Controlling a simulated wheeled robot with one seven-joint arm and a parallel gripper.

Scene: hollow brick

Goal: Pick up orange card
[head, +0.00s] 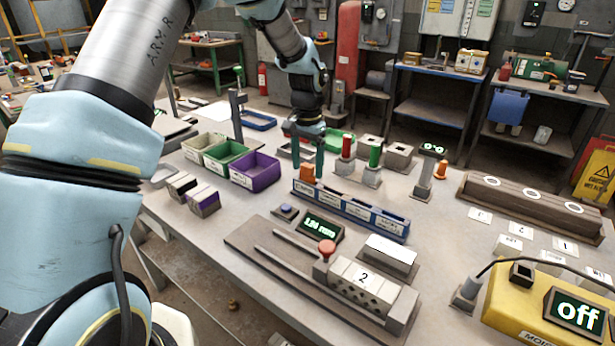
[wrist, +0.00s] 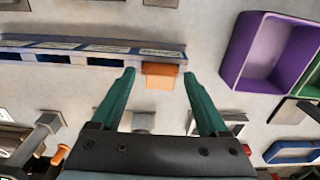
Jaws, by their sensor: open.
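The orange card (wrist: 161,79) lies between the green fingertips of my gripper (wrist: 159,74) in the wrist view, with a gap on each side. It is at one end of the blue labelled rack (wrist: 90,45); whether it stands in the rack or against it I cannot tell. In the head view the orange card (head: 308,174) shows just below my gripper (head: 307,163), at the left end of the blue rack (head: 352,211). My gripper is open, pointing down, and holds nothing. Its fingers partly cover the card in the head view.
A purple bin (head: 256,171) stands left of the rack beside a green bin (head: 226,154). Red (head: 347,147) and green (head: 375,157) cylinders stand on blocks behind the rack. Some bare tabletop lies between bins and rack.

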